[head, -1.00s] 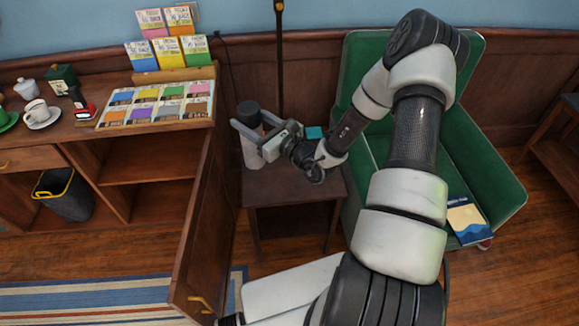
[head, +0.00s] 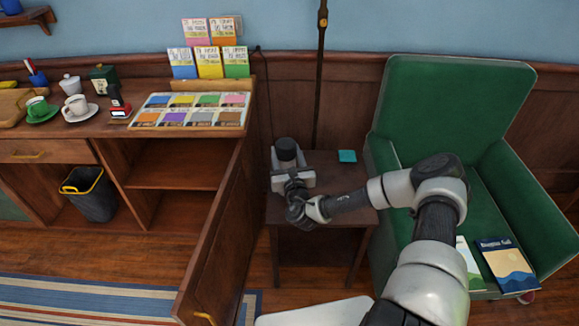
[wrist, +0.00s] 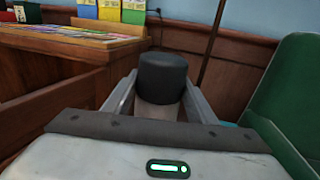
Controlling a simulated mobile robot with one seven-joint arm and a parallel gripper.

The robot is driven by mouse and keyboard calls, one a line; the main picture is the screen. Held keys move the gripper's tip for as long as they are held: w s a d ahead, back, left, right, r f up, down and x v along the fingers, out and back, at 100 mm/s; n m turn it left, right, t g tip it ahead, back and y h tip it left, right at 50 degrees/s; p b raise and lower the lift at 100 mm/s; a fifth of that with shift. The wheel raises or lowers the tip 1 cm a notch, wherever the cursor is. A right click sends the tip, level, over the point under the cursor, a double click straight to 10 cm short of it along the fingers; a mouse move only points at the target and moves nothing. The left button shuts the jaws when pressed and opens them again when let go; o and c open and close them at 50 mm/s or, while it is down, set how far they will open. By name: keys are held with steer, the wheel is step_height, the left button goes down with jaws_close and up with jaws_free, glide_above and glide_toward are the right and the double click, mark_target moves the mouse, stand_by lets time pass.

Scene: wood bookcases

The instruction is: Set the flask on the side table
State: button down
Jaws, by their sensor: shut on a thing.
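The flask (head: 286,148) has a black lid and a pale body. It stands upright at the back left of the side table (head: 335,192), a small dark wood table beside the green armchair. My gripper (head: 291,172) is around the flask and shut on it. In the wrist view the flask (wrist: 162,80) sits between the two fingers (wrist: 160,104), its black lid above them. The flask's base is hidden behind my gripper in the head view, so I cannot tell whether it touches the table top.
A small teal item (head: 347,156) lies at the table's back. A dark pole (head: 320,80) rises behind the table. An open cabinet door (head: 215,240) stands close at the left. The green armchair (head: 440,110) is at the right with books on its seat. The table's front right is partly under my arm.

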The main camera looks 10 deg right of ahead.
steer(key=shift+f+b, duration=0.5)
steer(key=shift+f, duration=1.45)
steer(key=c, duration=0.7)
jaws_free()
steer(key=shift+f, duration=0.1)
steer(key=shift+c, duration=0.2)
steer(key=s+p, duration=0.2)
steer(key=s, duration=1)
